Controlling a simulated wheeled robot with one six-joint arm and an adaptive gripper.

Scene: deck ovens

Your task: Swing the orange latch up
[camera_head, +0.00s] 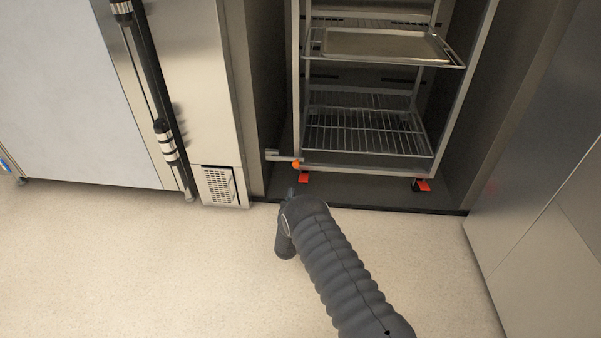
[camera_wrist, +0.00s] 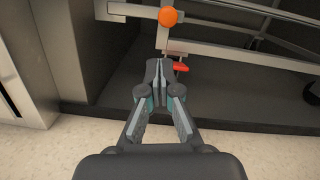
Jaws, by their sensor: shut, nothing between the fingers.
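The orange latch shows as a round orange knob (camera_head: 296,165) at the lower left corner of the wheeled rack (camera_head: 366,172), at the end of a short metal bar (camera_head: 279,155) that lies level. In the wrist view the orange knob (camera_wrist: 168,16) is at the top, beyond the fingertips, with the bar (camera_wrist: 128,9) reaching left from it. My gripper (camera_wrist: 161,66) is shut and empty. It points toward the rack base, below the knob and apart from it. In the head view my gripper (camera_head: 291,193) is partly hidden by my arm.
Red caster pedals (camera_head: 304,178) and (camera_head: 422,186) sit under the rack. A tray (camera_head: 385,45) lies on an upper shelf, above a wire shelf (camera_head: 365,132). Cabinet walls stand close on both sides of the rack. The floor (camera_head: 130,260) in front is clear.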

